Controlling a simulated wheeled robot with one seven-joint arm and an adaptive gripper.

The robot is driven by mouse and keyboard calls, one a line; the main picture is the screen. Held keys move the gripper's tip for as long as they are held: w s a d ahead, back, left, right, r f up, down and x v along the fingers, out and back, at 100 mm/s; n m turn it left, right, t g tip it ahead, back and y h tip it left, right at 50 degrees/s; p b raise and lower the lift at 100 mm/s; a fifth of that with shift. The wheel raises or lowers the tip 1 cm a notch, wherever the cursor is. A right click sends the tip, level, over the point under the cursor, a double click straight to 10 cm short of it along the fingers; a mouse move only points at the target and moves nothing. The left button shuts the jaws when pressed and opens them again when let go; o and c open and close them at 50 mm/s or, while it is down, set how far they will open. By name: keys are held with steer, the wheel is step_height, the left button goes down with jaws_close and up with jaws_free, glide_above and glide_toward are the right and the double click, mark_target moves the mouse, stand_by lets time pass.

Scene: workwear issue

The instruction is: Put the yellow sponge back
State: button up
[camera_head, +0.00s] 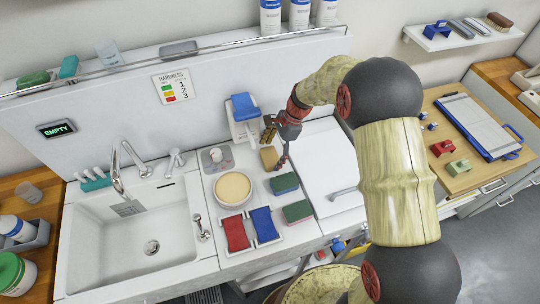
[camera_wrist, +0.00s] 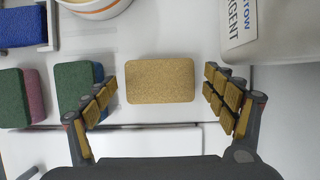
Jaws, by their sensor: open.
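The yellow sponge (camera_head: 269,157) lies flat on the white counter, right of the round dish. In the wrist view the yellow sponge (camera_wrist: 160,80) is in the middle, between the spread fingers. My gripper (camera_head: 277,146) is open and empty over it. In the wrist view my gripper (camera_wrist: 163,98) has a finger on each side of the sponge, with a visible gap on both sides. Whether the fingertips are down at the sponge's height I cannot tell.
Two green sponges (camera_head: 284,184) (camera_head: 297,212) lie nearby. A tray holds a red sponge (camera_head: 236,233) and a blue sponge (camera_head: 264,225). A round dish (camera_head: 233,188) stands left, a white detergent container (camera_head: 244,125) behind. The sink (camera_head: 130,245) is farther left.

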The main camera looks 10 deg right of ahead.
steer(key=s+d+r+n+t+h+p, duration=0.1)
steer(key=s+d+r+n, duration=0.15)
steer(key=r, duration=0.75)
steer(key=s+d+r+n+p, duration=0.1)
steer(key=s+d+r+n, duration=0.15)
steer(key=r, duration=0.75)
steer(key=s+d+r+n+t+h, duration=0.1)
steer(key=s+d+r+n, duration=0.1)
steer(key=s, duration=0.5)
steer(key=s+d+r+n+t+h, duration=0.1)
steer(key=s+r+n, duration=0.3)
steer(key=s, duration=0.4)
steer(key=s+d+r+n+t+h, duration=0.1)
steer(key=s+d+r+n+t, duration=0.2)
steer(key=s, duration=0.5)
steer(key=shift+s+r+n+h, duration=0.15)
steer(key=shift+r+n+h, duration=0.2)
steer(key=shift+n, duration=0.55)
steer(key=shift+d+b, duration=0.1)
steer(key=shift+b, duration=0.2)
step_height(320, 180, down, 5)
steer(key=b, duration=0.5)
steer(key=shift+f, duration=0.15)
